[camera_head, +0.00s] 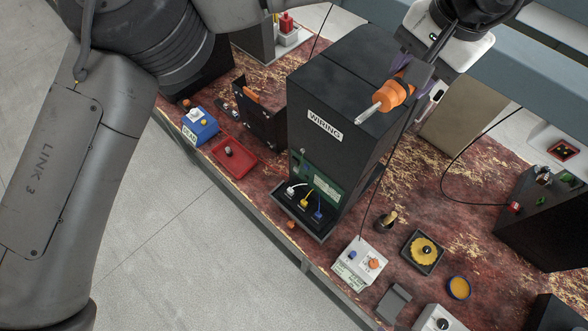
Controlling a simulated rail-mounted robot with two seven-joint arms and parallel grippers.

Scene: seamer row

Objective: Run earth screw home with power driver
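An orange tool with a pale grey shaft (392,95), seemingly the power driver, is held at my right gripper (412,78). Its shaft points down and left, in front of the upper part of the black box labelled WIRING (335,85). The fingers seem closed around its rear part, though the gripper's body partly hides them. At the box's lower front are a green panel (322,182) and a black tray with white, yellow and blue connectors (304,203). I cannot make out the earth screw for certain. My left arm fills the left side; its gripper is out of view.
A red tray (233,157) and a blue box (199,125) lie left of the black box. A white switch box (360,263), a dish with a yellow part (424,251) and an orange-filled bowl (458,287) stand right. A dark cable hangs beside the box.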

